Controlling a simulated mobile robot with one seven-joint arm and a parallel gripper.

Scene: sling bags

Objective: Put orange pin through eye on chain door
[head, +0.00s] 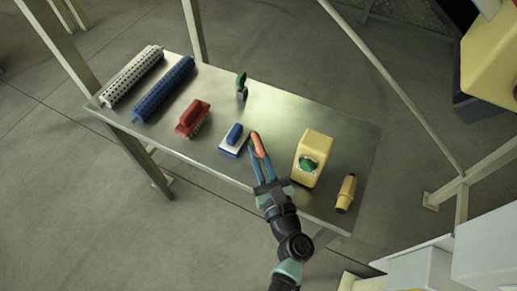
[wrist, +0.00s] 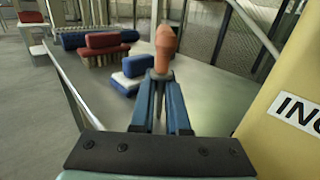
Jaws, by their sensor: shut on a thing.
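My gripper (head: 258,150) has blue fingers, drawn together at the tips around the orange pin (head: 258,143). In the wrist view, the gripper (wrist: 163,76) holds the orange pin (wrist: 165,45) upright, its rounded orange handle above the fingertips. A thin grey shaft seems to run down between the fingers. The pin is over the metal table (head: 225,175), between a blue-and-white brush and a yellow box; the height above the table is unclear. I cannot make out an eye or a chain door in either view.
The yellow box (head: 316,145) with a green button stands close on the right, beside a yellow cylinder (head: 346,193). On the left are the blue-and-white brush (head: 234,138), a red brush (head: 192,119), a blue roller (head: 163,88) and a white roller (head: 132,76). A green-handled tool (head: 241,85) lies behind.

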